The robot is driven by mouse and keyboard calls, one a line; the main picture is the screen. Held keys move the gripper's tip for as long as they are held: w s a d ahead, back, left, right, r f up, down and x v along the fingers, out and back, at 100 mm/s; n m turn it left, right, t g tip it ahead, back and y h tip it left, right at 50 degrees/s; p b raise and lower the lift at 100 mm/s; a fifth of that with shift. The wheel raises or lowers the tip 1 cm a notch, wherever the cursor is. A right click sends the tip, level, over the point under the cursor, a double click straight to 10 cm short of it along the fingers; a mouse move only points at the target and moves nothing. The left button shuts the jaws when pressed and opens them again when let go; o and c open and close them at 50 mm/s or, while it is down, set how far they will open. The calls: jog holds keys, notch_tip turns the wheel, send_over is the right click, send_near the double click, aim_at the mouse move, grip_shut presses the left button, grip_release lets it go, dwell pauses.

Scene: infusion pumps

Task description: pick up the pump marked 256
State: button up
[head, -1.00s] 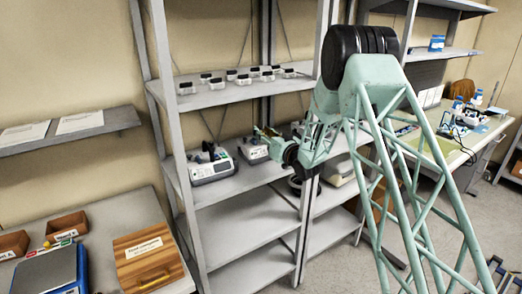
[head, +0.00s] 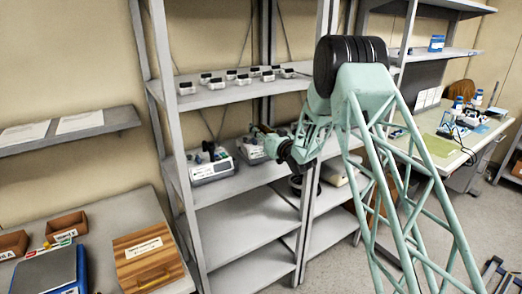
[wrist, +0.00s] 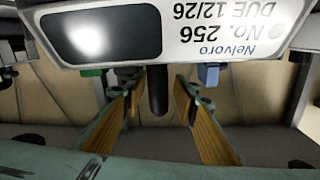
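The pump marked 256 (wrist: 150,35) fills the top of the wrist view, upside down, with a dark screen and a label reading "Nelvoro No. 256 DUE 12/26". A black upright handle-like part (wrist: 158,90) shows below its front. My gripper (wrist: 158,88) is open, its two wood-coloured fingers on either side of the black part with gaps visible. In the head view my gripper (head: 262,133) is at the right-hand pump (head: 250,153) on the middle shelf, partly hiding it. The label cannot be read there.
Another pump (head: 210,168) stands just left on the same shelf (head: 235,186). Several small devices (head: 238,80) stand on the shelf above. The lower shelf (head: 235,222) is empty.

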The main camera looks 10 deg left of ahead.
jog(key=shift+x, duration=1.9)
jog(key=shift+c, duration=0.8)
grip_shut()
jog(key=shift+r, duration=0.1)
